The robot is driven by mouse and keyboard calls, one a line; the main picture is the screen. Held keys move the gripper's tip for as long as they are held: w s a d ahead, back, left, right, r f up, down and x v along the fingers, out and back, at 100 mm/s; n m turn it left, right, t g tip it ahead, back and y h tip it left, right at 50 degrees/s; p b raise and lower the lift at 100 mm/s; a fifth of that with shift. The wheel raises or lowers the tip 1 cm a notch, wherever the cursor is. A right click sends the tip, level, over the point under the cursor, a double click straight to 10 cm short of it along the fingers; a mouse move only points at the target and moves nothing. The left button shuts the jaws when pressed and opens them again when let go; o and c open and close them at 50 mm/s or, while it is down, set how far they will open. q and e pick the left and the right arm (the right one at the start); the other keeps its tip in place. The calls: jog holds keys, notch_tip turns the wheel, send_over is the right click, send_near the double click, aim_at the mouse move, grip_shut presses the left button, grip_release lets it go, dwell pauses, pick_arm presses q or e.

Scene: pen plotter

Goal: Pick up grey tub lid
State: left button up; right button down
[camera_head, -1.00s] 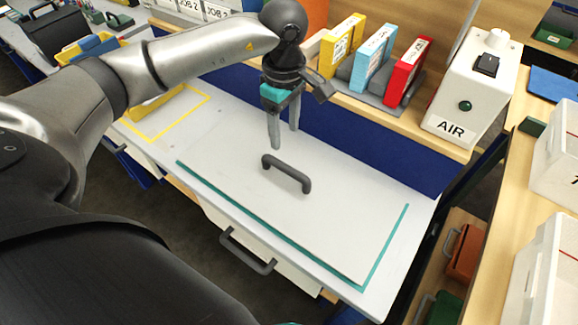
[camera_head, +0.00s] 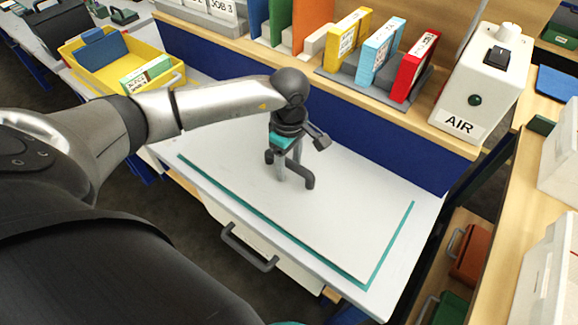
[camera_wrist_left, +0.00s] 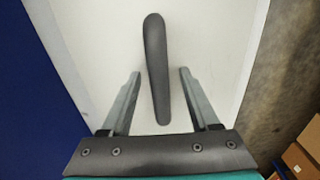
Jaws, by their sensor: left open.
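The grey tub lid (camera_head: 350,222) is a flat pale panel on the worktop, with a teal edge showing along its front and right sides. A dark grey bar handle (camera_head: 305,178) stands on it. My left gripper (camera_head: 290,176) is open and points down at the handle. It partly hides the handle in the head view. In the left wrist view the handle (camera_wrist_left: 156,70) lies lengthwise between the two open fingers (camera_wrist_left: 160,74), with a gap on each side. The lid surface (camera_wrist_left: 205,35) shows behind. My right gripper is not in view.
A wooden shelf with yellow, blue and red binders (camera_head: 378,58) and a white AIR box (camera_head: 480,85) stands behind. A yellow bin (camera_head: 90,75) is at the back left. White tubs (camera_head: 545,270) stand at the right. A drawer handle (camera_head: 245,250) sticks out at the front.

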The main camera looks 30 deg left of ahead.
pick_arm(q)
jog(key=shift+c, duration=0.3)
grip_shut()
jog(key=shift+r, duration=0.1)
dwell(0.4)
